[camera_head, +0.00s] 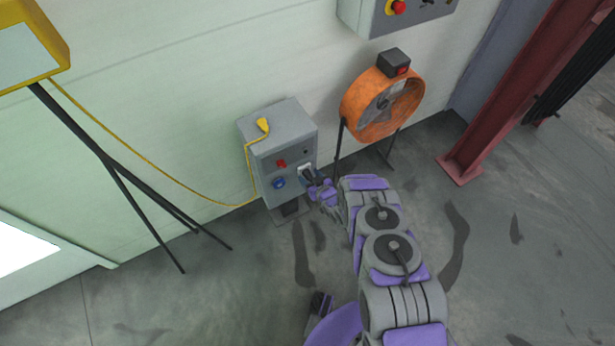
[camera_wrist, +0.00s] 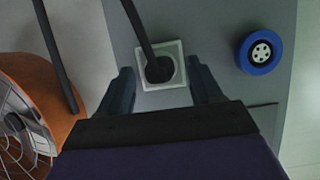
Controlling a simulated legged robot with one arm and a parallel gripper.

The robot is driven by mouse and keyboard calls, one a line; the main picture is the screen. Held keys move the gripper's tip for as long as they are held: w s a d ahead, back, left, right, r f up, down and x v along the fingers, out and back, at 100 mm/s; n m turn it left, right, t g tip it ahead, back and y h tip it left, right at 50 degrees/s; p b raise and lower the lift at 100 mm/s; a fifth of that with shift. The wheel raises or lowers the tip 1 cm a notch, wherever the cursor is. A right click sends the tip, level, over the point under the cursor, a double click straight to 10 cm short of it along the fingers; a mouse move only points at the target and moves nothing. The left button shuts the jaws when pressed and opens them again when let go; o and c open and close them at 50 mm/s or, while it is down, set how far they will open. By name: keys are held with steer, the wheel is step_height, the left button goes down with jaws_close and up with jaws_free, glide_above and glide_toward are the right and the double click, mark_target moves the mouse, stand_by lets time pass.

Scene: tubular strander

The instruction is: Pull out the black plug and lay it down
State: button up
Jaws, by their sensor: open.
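The black plug (camera_wrist: 158,70) sits in a white square socket (camera_wrist: 174,48) on the front of a grey box, with its black cable running up and away in the wrist view. My gripper (camera_wrist: 162,82) is open, with one dark finger on each side of the plug and socket. The fingers look apart from the plug; how deep they reach is hard to tell. In the head view my gripper (camera_head: 318,187) is at the right of the box front, and it hides most of the plug. The socket's pale plate (camera_head: 304,172) partly shows there.
The grey box (camera_head: 278,125) also carries a blue round socket (camera_wrist: 261,52), a red part (camera_head: 281,163) and a yellow plug (camera_head: 263,125) with a yellow cable. An orange fan (camera_head: 352,108) stands close on the right. A tripod lamp (camera_head: 120,165) stands left. Floor in front is mostly clear.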

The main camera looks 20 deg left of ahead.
steer(key=shift+w+a+f, duration=0.2)
steer(key=shift+a+f, duration=0.05)
steer(key=shift+r, duration=0.1)
steer(key=shift+c, duration=0.2)
steer(key=c, duration=1.1)
steer(key=shift+r, duration=0.15)
steer(key=shift+s+d+r+p, duration=0.2)
steer(key=shift+d+r+p, duration=0.15)
steer(key=shift+r, duration=0.15)
jaws_close()
steer(key=p+v, duration=0.7)
steer(key=v, duration=1.1)
steer(key=shift+s+d+f, duration=0.15)
steer(key=shift+s+d, duration=0.05)
steer(key=shift+s, duration=0.05)
